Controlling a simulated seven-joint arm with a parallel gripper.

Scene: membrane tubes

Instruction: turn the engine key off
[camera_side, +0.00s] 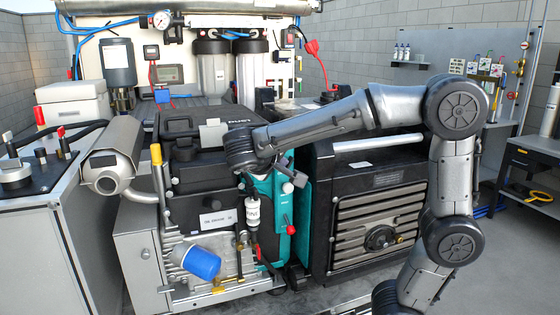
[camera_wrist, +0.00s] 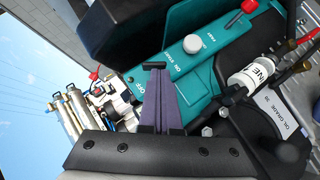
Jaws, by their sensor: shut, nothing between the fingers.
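My gripper (camera_wrist: 158,80) is shut, its two purple-grey fingers together and empty. In the wrist view the fingers reach over a teal panel (camera_wrist: 215,62) with printed labels, one reading "OFF" beside the fingertips. A small dark crosspiece (camera_wrist: 154,65) shows right at the fingertips; I cannot tell whether it is the engine key or part of the fingers, or whether they touch. A white round knob (camera_wrist: 193,44) sits on the panel further up. In the side view the end of my arm is over the teal panel (camera_side: 284,208); the fingertips are not clear there.
A white filter cylinder (camera_wrist: 252,74) and hoses lie to the right of the fingers. The black engine block (camera_side: 190,190) and a slatted black unit (camera_side: 375,225) flank the panel. A blue filter (camera_side: 202,263) is below.

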